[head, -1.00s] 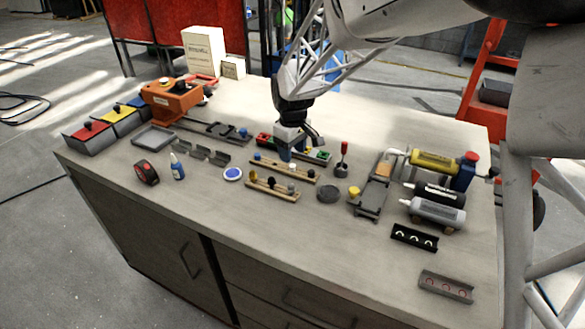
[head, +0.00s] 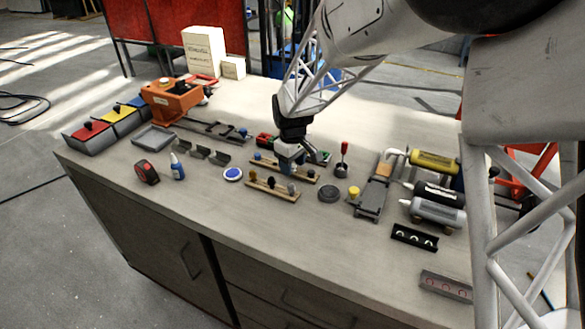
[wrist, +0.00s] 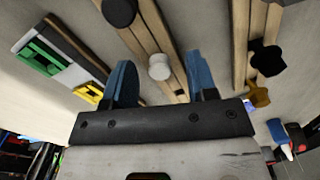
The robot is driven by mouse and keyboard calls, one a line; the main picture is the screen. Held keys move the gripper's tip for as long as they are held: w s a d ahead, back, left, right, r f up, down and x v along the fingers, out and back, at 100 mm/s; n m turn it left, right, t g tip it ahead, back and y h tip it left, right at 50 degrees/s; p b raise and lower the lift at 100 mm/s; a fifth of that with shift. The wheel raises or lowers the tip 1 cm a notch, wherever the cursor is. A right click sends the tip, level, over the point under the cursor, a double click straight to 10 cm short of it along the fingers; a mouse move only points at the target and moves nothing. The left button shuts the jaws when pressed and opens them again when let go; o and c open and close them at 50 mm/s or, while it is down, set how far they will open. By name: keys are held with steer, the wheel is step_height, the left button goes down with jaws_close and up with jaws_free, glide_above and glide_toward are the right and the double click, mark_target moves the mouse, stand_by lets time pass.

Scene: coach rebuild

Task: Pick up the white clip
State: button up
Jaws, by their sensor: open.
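The white clip (wrist: 159,66) is a small round-topped piece on a wooden rail (wrist: 178,84) in the wrist view. My gripper (wrist: 161,82) is open, with one blue finger on each side of the clip in that view. I see no finger touching the clip, and its height relative to the fingertips is hard to judge. In the head view my gripper (head: 290,163) is low over the back wooden rail (head: 307,178) and hides the clip.
A black clip (wrist: 120,10) sits on the same rail. A green piece (wrist: 40,58) and a yellow one (wrist: 88,95) lie left in the wrist view. A red-topped lever (head: 343,150) stands to the right.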

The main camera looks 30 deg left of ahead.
mark_target(293, 165)
stand_by(0.3)
jaws_close()
steer(key=shift+r, duration=0.1)
steer(key=shift+r, duration=0.7)
step_height(293, 165, up, 2)
steer(key=shift+r, duration=0.1)
steer(key=s+d, duration=0.3)
steer(key=s, duration=0.1)
steer(key=s+d+r, duration=0.1)
steer(key=s+d, duration=0.6)
steer(key=s, duration=0.1)
steer(key=shift+s+d+r, duration=0.15)
steer(key=shift+r, duration=0.1)
stand_by(0.5)
steer(key=shift+r, duration=2.15)
